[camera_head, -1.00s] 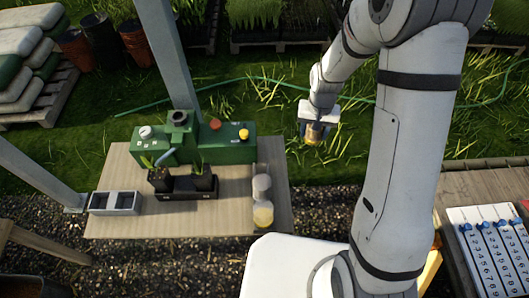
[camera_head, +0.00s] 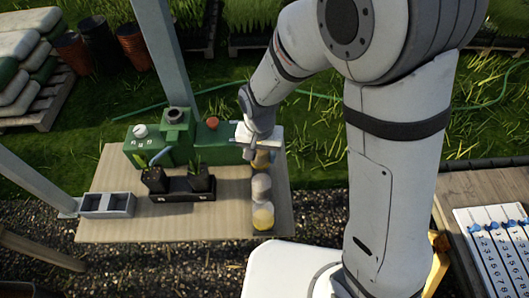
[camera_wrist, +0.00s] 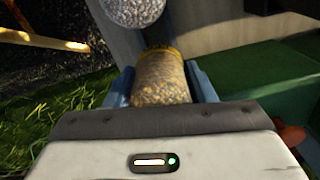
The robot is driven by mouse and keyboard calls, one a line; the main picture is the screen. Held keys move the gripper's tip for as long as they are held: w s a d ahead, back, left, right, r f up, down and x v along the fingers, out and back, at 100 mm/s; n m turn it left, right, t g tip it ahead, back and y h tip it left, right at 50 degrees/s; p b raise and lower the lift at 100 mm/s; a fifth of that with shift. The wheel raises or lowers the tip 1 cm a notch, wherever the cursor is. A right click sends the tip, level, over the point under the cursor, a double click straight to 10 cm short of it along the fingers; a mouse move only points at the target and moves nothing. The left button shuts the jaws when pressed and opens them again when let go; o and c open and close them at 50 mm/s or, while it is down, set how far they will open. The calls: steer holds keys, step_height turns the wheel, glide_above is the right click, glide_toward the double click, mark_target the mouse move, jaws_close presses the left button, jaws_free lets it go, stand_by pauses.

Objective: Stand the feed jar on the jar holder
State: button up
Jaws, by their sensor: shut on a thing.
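My gripper (camera_head: 258,140) is shut on a clear jar of grainy tan feed with a yellow band, the feed jar (camera_head: 261,159). In the wrist view the feed jar (camera_wrist: 162,80) sits between the two blue-grey fingers. In the head view it appears over the back end of the narrow grey jar holder (camera_head: 266,234) at the table's right side. Two other jars stand in line on the holder: a greyish one (camera_head: 261,187) and a yellowish one (camera_head: 263,217) in front. I cannot tell whether the held jar touches the holder. My wrist hides part of that end.
A green machine (camera_head: 205,145) with knobs stands along the table's back, close beside my gripper. A black tray (camera_head: 183,190) with potted plants and a grey two-part box (camera_head: 107,205) are further left. The front of the wooden table (camera_head: 180,225) is clear.

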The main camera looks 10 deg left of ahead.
steer(key=shift+f+b, duration=1.5)
steer(key=shift+f, duration=0.65)
steer(key=shift+f+b, duration=0.35)
steer(key=o, duration=1.1)
steer(key=shift+o, duration=0.2)
steer(key=shift+r, duration=0.15)
step_height(320, 180, up, 8)
steer(key=shift+f, duration=0.2)
steer(key=shift+d, duration=0.1)
